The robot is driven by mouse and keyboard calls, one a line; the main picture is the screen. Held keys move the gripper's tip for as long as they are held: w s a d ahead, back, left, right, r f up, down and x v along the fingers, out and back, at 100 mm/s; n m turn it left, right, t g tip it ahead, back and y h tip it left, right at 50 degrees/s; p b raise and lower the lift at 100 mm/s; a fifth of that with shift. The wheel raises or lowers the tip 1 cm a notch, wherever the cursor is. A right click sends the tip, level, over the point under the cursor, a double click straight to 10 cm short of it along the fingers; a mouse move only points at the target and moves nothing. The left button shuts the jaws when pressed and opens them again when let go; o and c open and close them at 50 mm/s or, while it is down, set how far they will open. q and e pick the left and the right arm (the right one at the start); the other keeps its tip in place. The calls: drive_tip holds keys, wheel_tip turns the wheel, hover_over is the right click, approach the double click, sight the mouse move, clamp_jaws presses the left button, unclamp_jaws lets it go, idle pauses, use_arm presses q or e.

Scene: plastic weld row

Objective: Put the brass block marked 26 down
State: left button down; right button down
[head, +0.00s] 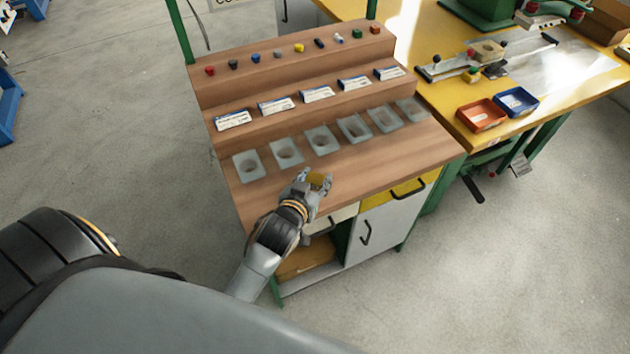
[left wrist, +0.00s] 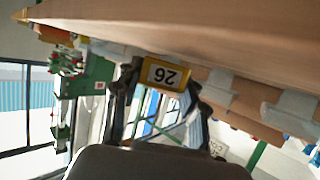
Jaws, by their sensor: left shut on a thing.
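The brass block marked 26 (left wrist: 163,75) is between the fingers of my left gripper (left wrist: 160,88), with its number upside down in the left wrist view. In the head view the block (head: 319,181) shows as a small yellow-brown piece at the tip of my left gripper (head: 312,185). The gripper is shut on it, above the front part of the wooden bench top (head: 400,157). Whether the block touches the wood cannot be told. My right gripper is not in view.
A row of grey holders with round hollows, one of them here (head: 321,140), stands behind the gripper. Boxes (head: 276,104) and small coloured pieces (head: 299,48) line the steps behind. A yellow table (head: 455,95) with red (head: 481,115) and blue (head: 516,102) trays stands right. The bench's front right is bare.

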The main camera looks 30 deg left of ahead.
use_arm(q)
drive_tip(key=shift+w+f, duration=0.1)
drive_tip(key=shift+f, duration=0.4)
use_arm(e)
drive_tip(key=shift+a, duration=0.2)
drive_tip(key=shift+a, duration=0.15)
use_arm(q)
drive_tip(key=c, duration=0.8)
unclamp_jaws()
drive_tip(key=shift+f, duration=0.15)
drive_tip(key=shift+o, duration=0.2)
